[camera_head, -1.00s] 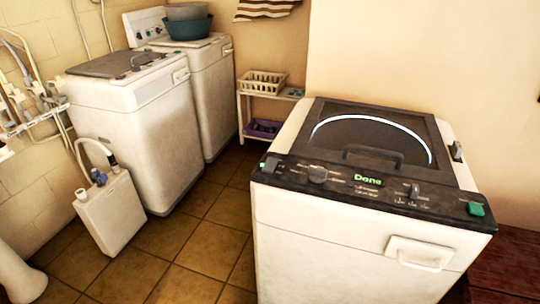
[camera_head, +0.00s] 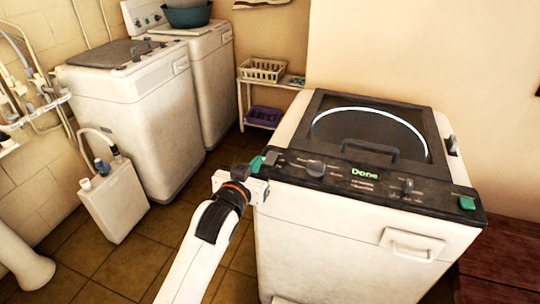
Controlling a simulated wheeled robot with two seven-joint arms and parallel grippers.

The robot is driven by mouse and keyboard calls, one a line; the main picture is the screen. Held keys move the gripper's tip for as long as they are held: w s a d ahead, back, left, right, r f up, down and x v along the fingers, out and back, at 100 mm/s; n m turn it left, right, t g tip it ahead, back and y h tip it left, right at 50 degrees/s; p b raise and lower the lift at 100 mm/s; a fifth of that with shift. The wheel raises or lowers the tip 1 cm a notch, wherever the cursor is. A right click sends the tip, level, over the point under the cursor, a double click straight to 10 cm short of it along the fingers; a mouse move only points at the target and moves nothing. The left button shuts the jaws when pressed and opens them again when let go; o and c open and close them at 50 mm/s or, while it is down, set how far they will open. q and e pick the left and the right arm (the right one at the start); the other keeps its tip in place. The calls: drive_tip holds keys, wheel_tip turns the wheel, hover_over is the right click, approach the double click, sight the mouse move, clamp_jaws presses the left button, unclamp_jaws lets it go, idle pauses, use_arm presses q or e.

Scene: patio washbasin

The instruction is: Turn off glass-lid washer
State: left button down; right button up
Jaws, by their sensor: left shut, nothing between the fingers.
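The glass-lid washer (camera_head: 350,235) stands at the right, its round-windowed lid (camera_head: 370,128) closed. Its dark control panel (camera_head: 320,172) has knobs, a green lit "Done" display (camera_head: 364,173) and a green button (camera_head: 467,203) at the right end. My left gripper (camera_head: 263,165) is at the panel's left front corner, beside or over a green part there. Its fingers are small and partly hidden, and it looks shut; I cannot tell whether it touches the panel. My right gripper is not in view.
Two other white washers (camera_head: 135,125) stand at the back left, one bearing a teal basin (camera_head: 187,17). A white canister (camera_head: 112,203) stands on the tiles. A small shelf (camera_head: 262,122) holds baskets. A dark red wooden surface (camera_head: 510,260) is right of the washer.

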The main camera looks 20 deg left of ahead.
use_arm(q)
drive_tip(key=p, duration=0.2)
hover_over(270, 162)
drive_tip(key=shift+s+f, duration=0.15)
drive_tip(key=shift+f, duration=0.4)
wheel_tip(270, 162, down, 3)
drive_tip(key=shift+r, duration=0.2)
drive_tip(key=shift+w+f+p, duration=0.2)
drive_tip(key=shift+f+p, duration=0.1)
drive_tip(key=shift+f, duration=0.5)
